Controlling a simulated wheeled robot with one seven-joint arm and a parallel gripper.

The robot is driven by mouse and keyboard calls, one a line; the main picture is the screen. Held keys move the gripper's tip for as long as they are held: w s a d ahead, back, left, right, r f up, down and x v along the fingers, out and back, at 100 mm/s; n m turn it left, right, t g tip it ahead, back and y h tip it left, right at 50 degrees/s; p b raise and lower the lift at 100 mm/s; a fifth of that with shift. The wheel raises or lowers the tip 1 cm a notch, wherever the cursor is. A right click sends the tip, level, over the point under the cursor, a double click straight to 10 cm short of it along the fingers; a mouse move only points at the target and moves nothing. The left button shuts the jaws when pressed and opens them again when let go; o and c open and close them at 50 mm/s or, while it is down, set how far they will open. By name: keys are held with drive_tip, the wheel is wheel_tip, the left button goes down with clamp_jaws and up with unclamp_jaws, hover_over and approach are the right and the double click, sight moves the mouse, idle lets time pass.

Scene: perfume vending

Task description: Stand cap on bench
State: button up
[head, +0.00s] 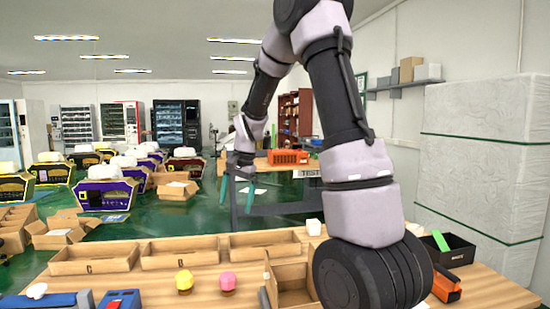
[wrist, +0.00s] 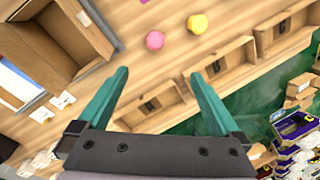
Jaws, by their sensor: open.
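Two small rounded pieces that look like caps are on the wooden bench (head: 140,285): a yellow one (head: 184,280) and a pink one (head: 227,281), each above a small brownish base. They also show in the wrist view, the pink one (wrist: 155,40) left of the yellow one (wrist: 197,24). I cannot tell which is the task's cap. My gripper (head: 237,200) hangs in the air beyond the bench's back edge in the head view, teal fingers pointing down. In the wrist view its fingers (wrist: 160,73) are wide apart, with nothing between them.
Several shallow cardboard trays (head: 180,252) line the bench's back edge. An open cardboard box (head: 290,285) stands right of the pink piece. A black bin (head: 450,250) is at the right, blue tools (head: 120,299) at the left. Bare wood surrounds the coloured pieces.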

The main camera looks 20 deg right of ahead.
drive_tip(key=s+d+r+n+t, duration=0.2)
drive_tip(key=s+r+t, duration=0.1)
drive_tip(key=s+r, duration=0.9)
drive_tip(key=s+r+n+t, duration=0.2)
drive_tip(key=s+r, duration=0.3)
drive_tip(key=s, duration=0.8)
drive_tip(key=shift+d+r+n+t, duration=0.2)
drive_tip(key=shift+d+n+t, duration=0.2)
drive_tip(key=shift+n, duration=0.1)
drive_tip(key=shift+w, duration=0.1)
